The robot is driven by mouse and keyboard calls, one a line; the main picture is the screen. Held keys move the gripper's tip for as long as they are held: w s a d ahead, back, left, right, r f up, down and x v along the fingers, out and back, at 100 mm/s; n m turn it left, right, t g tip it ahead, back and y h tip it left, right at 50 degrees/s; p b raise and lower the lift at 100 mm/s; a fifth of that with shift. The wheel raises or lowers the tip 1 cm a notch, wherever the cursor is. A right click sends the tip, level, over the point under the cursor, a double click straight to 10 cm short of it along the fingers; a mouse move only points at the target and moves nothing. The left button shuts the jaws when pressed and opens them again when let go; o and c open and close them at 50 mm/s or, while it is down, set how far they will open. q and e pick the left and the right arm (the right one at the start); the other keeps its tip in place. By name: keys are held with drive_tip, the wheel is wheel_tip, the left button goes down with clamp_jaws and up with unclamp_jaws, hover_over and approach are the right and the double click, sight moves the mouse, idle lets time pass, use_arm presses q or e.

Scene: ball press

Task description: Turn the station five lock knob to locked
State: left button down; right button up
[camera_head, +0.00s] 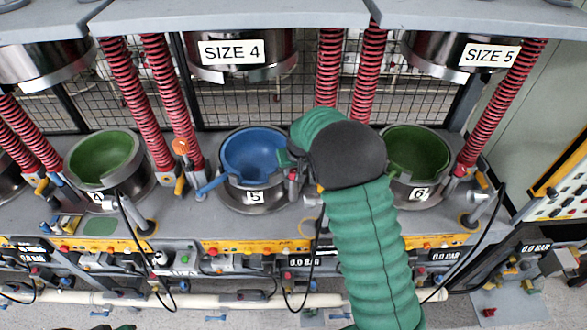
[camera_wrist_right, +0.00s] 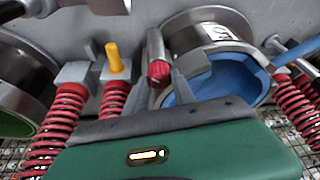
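The station five bowl is blue (camera_head: 253,155) and sits in a metal holder with a "5" label (camera_head: 255,197). The red lock knob (camera_wrist_right: 158,72), on the end of a metal cylinder, stands beside that bowl in the right wrist view. A small red part shows there in the head view (camera_head: 292,175), partly hidden by my arm. My right gripper (camera_wrist_right: 162,92) has two grey fingers apart, one on each side of the red knob; I cannot tell whether they touch it. My left gripper is not in view.
A yellow-capped post (camera_wrist_right: 115,58) and red springs (camera_wrist_right: 62,120) stand close to the knob. Green bowls at stations 4 (camera_head: 103,158) and 6 (camera_head: 418,150) flank station five. Black cables (camera_head: 318,240) hang along the front.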

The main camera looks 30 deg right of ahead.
drive_tip(key=o, duration=0.4)
drive_tip(key=shift+r, duration=0.35)
drive_tip(key=b+v, duration=0.3)
drive_tip(key=v, duration=1.3)
drive_tip(key=shift+s+d, duration=0.1)
drive_tip(key=shift+s, duration=0.05)
drive_tip(key=shift+c, duration=0.3)
